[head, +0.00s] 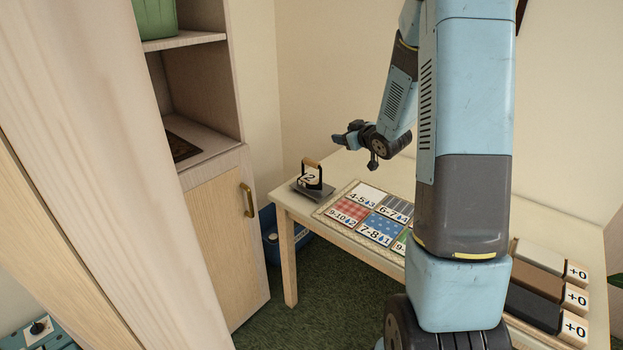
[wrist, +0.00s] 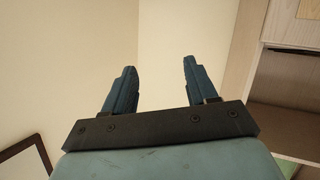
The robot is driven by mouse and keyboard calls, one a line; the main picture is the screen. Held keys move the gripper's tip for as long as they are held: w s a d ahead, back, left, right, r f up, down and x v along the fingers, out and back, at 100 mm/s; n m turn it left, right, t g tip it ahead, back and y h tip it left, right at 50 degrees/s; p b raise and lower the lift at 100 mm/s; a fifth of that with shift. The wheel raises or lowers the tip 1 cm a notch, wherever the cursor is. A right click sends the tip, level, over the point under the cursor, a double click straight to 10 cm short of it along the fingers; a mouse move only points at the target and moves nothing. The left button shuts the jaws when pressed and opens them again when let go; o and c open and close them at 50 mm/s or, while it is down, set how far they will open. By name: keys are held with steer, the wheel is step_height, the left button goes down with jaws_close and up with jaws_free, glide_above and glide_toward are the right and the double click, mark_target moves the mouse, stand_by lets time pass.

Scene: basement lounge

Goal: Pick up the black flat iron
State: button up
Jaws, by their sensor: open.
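The black flat iron (head: 311,176) has a light wooden handle and a "2" label on its side. It stands near the left end of the pale table (head: 287,202), at a dark grey plate (head: 312,192); I cannot tell if it rests fully on it. My gripper (head: 346,137) is above the table, up and to the right of the iron, apart from it and empty. In the wrist view my gripper (wrist: 158,75) has its two fingers spread, facing the wall and a shelf; the iron does not show there.
A board with several numbered, patterned cloth tiles (head: 380,229) lies right of the iron. Several "+0" blocks (head: 535,285) sit at the table's right end. A wooden cabinet (head: 222,225) stands left of the table. A blue bin (head: 270,236) is on the floor between them.

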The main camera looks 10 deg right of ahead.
step_height(320, 180, down, 7)
steer(key=n+y, duration=0.1)
steer(key=y, duration=0.6)
glide_toward(310, 161)
steer(key=shift+t, duration=0.4)
steer(key=w, duration=0.1)
steer(key=w+a+f, duration=0.1)
steer(key=w, duration=0.1)
steer(key=w+a, duration=0.1)
steer(key=shift+w+a+f, duration=0.15)
steer(key=shift+w+f, duration=0.15)
steer(key=shift+x, duration=2.7)
steer(key=shift+s+a+f, duration=0.1)
steer(key=shift+f, duration=0.1)
steer(key=shift+c, duration=0.4)
jaws_close()
